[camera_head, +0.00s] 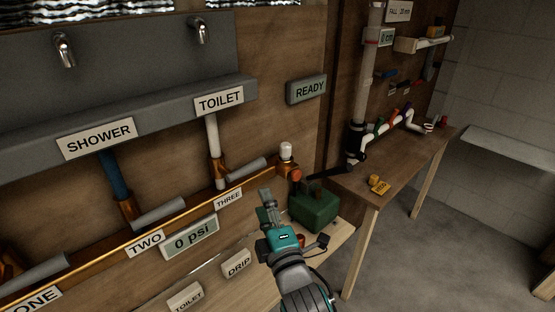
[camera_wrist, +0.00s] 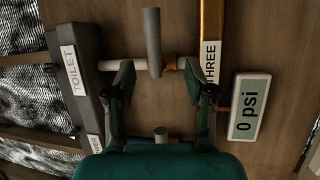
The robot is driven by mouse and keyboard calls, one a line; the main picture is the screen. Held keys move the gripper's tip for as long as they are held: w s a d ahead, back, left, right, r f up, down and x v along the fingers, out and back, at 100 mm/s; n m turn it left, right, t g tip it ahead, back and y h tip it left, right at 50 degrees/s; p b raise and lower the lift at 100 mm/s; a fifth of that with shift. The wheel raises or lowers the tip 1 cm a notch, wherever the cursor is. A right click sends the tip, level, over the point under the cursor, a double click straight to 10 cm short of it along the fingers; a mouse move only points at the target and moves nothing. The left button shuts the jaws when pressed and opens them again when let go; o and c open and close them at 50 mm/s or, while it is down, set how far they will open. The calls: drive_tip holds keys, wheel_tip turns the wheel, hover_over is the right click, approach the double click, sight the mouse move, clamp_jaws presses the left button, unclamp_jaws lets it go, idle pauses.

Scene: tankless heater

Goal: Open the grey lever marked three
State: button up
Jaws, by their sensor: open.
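The grey lever (camera_head: 246,169) above the THREE label (camera_head: 228,198) sticks out sideways from a copper valve under the white TOILET pipe. In the wrist view, this lever (camera_wrist: 152,42) runs up the picture, left of the THREE label (camera_wrist: 210,62). My gripper (camera_head: 267,203) is open and empty, in front of the board and below the lever in the head view. In the wrist view, its fingers (camera_wrist: 159,80) stand on either side of the lever's near end. I cannot tell whether they touch it.
Another grey lever (camera_head: 159,213) is above the TWO label. A gauge (camera_head: 190,238) reads 0 psi, and a READY sign (camera_head: 306,88) is on the board. A green box (camera_head: 314,207) stands right of my gripper. A wooden table (camera_head: 400,176) is further right.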

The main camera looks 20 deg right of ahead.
sight(254, 166)
drive_tip(key=x, duration=0.8)
drive_tip(key=d+x, duration=0.1)
drive_tip(key=x, duration=0.3)
drive_tip(key=shift+s+r, duration=0.15)
drive_tip(key=shift+r, duration=0.25)
clamp_jaws()
